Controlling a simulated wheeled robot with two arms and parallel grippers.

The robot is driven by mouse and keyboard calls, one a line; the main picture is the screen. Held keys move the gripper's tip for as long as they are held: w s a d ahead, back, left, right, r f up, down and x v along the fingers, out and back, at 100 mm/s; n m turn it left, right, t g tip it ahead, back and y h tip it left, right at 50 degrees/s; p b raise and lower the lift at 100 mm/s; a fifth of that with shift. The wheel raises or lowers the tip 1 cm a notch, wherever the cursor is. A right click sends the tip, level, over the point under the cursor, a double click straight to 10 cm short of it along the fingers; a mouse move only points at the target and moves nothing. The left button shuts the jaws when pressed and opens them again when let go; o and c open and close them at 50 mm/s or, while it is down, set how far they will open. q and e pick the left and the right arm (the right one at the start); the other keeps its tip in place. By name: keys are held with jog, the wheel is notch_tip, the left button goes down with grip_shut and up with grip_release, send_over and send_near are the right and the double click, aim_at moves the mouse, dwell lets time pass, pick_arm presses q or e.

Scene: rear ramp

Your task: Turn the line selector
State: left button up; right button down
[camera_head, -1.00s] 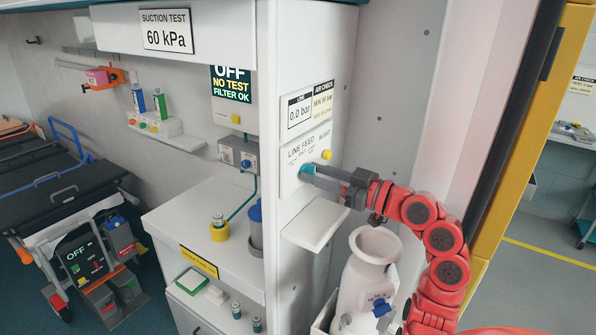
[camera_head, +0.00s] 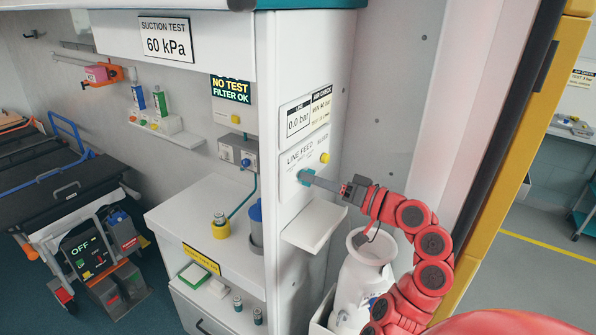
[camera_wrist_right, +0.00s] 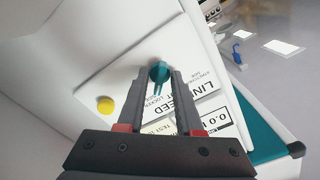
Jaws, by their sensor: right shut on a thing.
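The line selector is a small teal knob (camera_head: 306,176) on the white LINE FEED panel (camera_head: 292,186), on the side wall of the cabinet. It also shows in the right wrist view (camera_wrist_right: 158,73), between the fingertips. My right gripper (camera_head: 312,178) reaches in from the right and is shut on the knob; in the wrist view its two fingers (camera_wrist_right: 166,80) stand on either side of it. The knob's pointer is partly hidden by the fingers. A yellow button (camera_head: 324,158) sits on the same panel, apart from the fingers. My left gripper is not in view.
Above the panel, a LINE display (camera_head: 298,119) reads 0.0 bar. A small white shelf (camera_head: 315,224) juts out just below the gripper. A white cylinder (camera_head: 362,285) stands under my right arm. A yellow post (camera_head: 525,130) rises to the right.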

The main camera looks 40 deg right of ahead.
jog(key=shift+a+r+m+p, duration=0.2)
jog(key=shift+m+p, duration=0.1)
jog(key=shift+m, duration=0.2)
dwell(0.3)
jog(key=c, duration=0.9)
grip_release()
jog(key=shift+c, duration=0.2)
jog(key=shift+a, duration=0.15)
